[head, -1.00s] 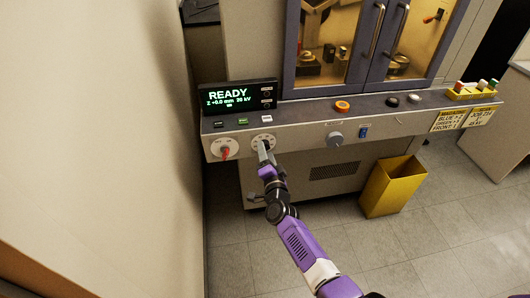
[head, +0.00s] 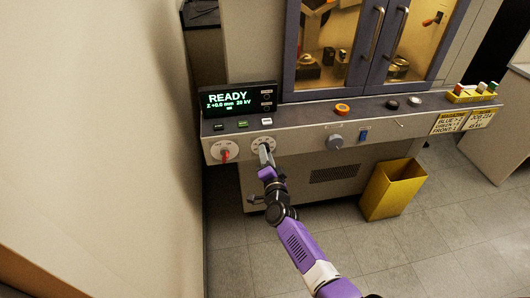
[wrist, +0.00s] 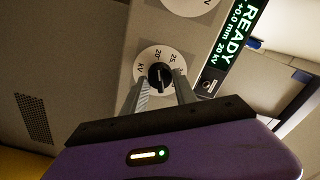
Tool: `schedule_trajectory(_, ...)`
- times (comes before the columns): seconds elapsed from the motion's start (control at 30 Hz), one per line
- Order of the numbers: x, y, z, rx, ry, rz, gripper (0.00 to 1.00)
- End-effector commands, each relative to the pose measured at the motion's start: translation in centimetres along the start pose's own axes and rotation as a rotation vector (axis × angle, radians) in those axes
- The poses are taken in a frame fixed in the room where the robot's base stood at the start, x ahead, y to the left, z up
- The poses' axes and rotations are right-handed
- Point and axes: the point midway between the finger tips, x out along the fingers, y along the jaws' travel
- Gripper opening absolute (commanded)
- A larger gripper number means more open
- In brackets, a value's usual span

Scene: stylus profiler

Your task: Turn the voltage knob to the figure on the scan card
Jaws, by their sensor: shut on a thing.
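The voltage knob (wrist: 159,75) is black and sits on a white dial (wrist: 147,57) marked kV, with 20 and 25 legible. The dial also shows on the front panel in the head view (head: 257,140). My gripper (wrist: 160,80) has one finger on each side of the knob and is shut on it; in the head view my gripper (head: 265,153) hides most of the knob. The display (head: 238,98) reads READY, Z +0.0 mm, 20 kV. The scan card (head: 479,119) is the yellow-edged card at the right, headed JOB; its kV figure is too small to read surely.
A red-handled switch (head: 225,154) is left of the dial. A grey knob (head: 335,142) and blue switch (head: 363,135) are farther right. Buttons, including an orange ring (head: 342,109), line the ledge above. A yellow bin (head: 392,188) stands on the floor.

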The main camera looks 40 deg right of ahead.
Motion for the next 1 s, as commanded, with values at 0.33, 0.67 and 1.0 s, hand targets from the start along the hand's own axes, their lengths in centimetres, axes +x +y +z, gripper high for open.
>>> schedule_trajectory(0.33, -0.06, 0.37, 0.3, 0.541, -0.001, -0.001, 0.0)
schedule_trajectory(0.67, -0.03, 0.09, 0.06, 0.797, -0.001, 0.002, 0.0)
schedule_trajectory(1.0, -0.06, 0.36, 0.31, 1.033, -0.002, 0.0, 0.0)
